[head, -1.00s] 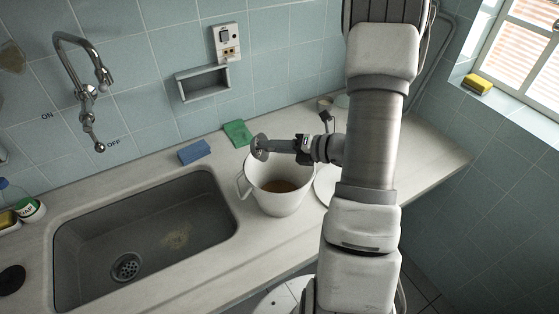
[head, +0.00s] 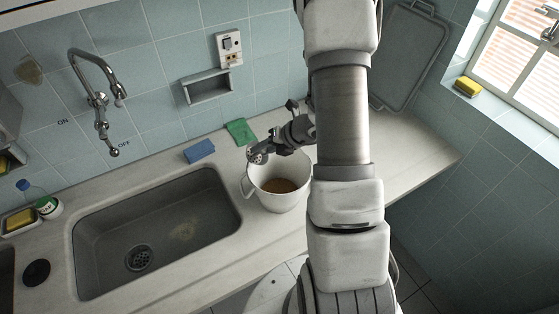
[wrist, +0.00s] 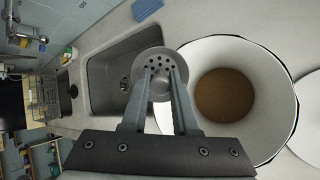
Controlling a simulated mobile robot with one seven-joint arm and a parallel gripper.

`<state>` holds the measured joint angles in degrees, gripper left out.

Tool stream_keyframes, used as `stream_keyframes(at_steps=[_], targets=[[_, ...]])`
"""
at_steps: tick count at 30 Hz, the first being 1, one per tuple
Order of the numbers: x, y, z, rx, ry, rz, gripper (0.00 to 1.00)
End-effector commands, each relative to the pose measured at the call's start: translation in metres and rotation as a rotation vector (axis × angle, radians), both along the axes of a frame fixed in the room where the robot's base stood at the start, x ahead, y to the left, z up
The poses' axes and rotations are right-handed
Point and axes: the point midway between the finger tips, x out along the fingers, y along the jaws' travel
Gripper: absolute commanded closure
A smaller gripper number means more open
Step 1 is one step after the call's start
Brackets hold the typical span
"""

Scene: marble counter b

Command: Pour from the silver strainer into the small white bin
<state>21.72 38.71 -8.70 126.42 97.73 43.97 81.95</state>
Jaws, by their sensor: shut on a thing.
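The silver strainer (head: 257,157) is a small round metal piece with holes. It also shows between the fingertips in the wrist view (wrist: 160,64). My gripper (head: 274,149) is shut on it and holds it tilted above the back-left rim of the small white bin (head: 283,204). It also shows in the wrist view (wrist: 162,80). The bin stands upright on the counter with a loop handle at its left, and brown material lies on its bottom. In the wrist view the bin (wrist: 275,60) is right of the strainer. I cannot tell whether the strainer holds anything.
The sink (head: 150,225) is left of the bin. A blue sponge (head: 199,151) and a green one (head: 240,131) lie by the tiled wall. A white plate (wrist: 308,120) is beside the bin.

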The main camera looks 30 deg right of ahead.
Motion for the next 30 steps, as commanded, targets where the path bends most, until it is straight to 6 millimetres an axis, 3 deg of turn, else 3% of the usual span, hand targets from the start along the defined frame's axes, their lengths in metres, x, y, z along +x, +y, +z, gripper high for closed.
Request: stream_keyframes(at_steps=[12, 30], targets=[[0.018, 0.02, 0.018, -0.139, 0.132, 0.0, 1.0], [0.035, 0.038, 0.006, -0.272, 0.267, -0.005, 1.0]])
